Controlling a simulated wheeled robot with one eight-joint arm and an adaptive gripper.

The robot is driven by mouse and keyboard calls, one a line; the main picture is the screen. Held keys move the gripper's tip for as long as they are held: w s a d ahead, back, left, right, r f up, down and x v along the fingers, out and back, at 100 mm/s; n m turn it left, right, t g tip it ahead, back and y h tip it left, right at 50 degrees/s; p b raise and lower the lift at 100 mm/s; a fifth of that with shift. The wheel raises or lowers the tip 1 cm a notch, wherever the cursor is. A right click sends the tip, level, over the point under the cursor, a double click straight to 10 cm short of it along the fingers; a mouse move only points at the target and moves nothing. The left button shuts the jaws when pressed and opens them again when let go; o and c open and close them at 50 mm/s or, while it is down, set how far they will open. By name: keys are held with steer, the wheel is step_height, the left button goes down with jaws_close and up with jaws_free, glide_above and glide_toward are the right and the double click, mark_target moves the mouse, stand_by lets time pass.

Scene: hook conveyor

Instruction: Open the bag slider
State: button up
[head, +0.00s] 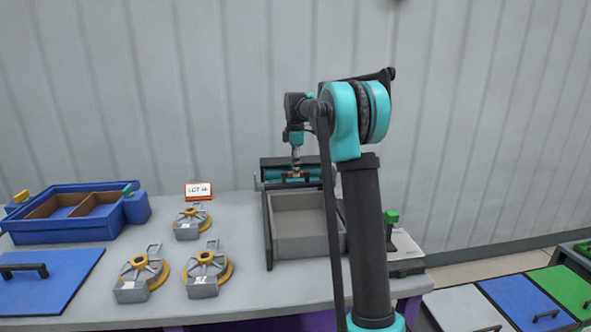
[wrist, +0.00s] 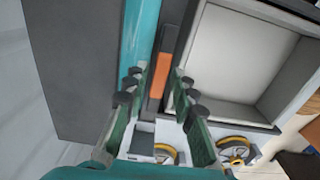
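An orange block (wrist: 160,72), which may be the slider, sits on a dark rail beside a long teal bar (wrist: 141,35) in the wrist view. In the head view the teal bar (head: 275,177) lies at the back of the table, behind a grey tray (head: 300,246). My gripper (wrist: 160,85) is open, with its fingers apart on either side of the orange block; I cannot tell whether they touch it. In the head view my gripper (head: 296,171) reaches down to the bar, and the orange part there is small and partly hidden. I cannot make out a bag.
Several grey-and-yellow hook parts (head: 205,270) stand on the table left of the tray. A blue divided box (head: 65,231) and a blue lid (head: 45,280) are further left. A small LOT sign (head: 198,190) stands behind. A green-topped device (head: 392,216) is right of my arm.

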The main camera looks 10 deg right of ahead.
jaws_close()
steer(key=s, duration=3.1)
steer(key=shift+o, duration=1.6)
jaws_free()
step_height(320, 180, up, 12)
